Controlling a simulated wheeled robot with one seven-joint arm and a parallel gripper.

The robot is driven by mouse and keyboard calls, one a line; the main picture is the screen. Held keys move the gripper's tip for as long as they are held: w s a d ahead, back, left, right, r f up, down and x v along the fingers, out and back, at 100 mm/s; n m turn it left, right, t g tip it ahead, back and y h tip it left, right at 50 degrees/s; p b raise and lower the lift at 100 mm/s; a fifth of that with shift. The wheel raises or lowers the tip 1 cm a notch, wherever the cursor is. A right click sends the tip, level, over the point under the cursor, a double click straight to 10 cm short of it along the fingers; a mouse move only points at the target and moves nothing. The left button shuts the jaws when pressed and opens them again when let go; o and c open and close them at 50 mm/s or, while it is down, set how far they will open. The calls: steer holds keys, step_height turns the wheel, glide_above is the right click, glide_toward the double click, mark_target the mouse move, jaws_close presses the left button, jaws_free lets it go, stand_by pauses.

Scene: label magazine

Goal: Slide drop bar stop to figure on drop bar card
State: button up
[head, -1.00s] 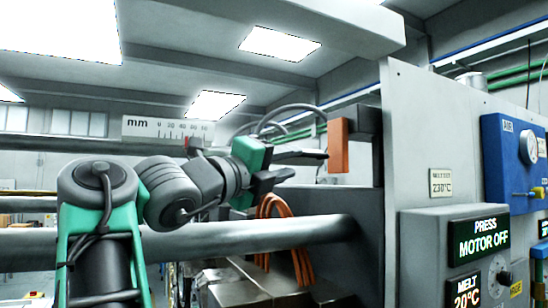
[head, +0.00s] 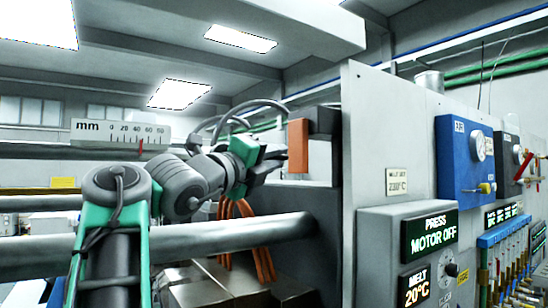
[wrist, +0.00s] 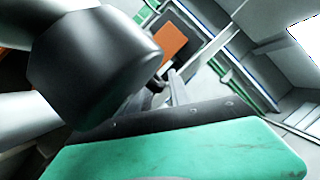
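An orange block (head: 298,146) sits at the end of a dark grey bracket beside the machine's upright plate. It also shows in the wrist view (wrist: 171,45), partly behind a large black cylinder. My gripper (head: 276,162) is just left of the block in the head view, its dark fingers apart and pointing toward it. I see nothing between the fingers, and cannot tell whether they touch the block. I cannot identify the drop bar card or stop by name.
A thick grey bar (head: 245,235) runs below my arm. Orange hoses (head: 264,262) hang below the gripper. A press control box (head: 400,235) and a blue air panel (head: 465,160) are at the right.

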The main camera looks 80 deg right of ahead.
jaws_close()
stand_by(1.1)
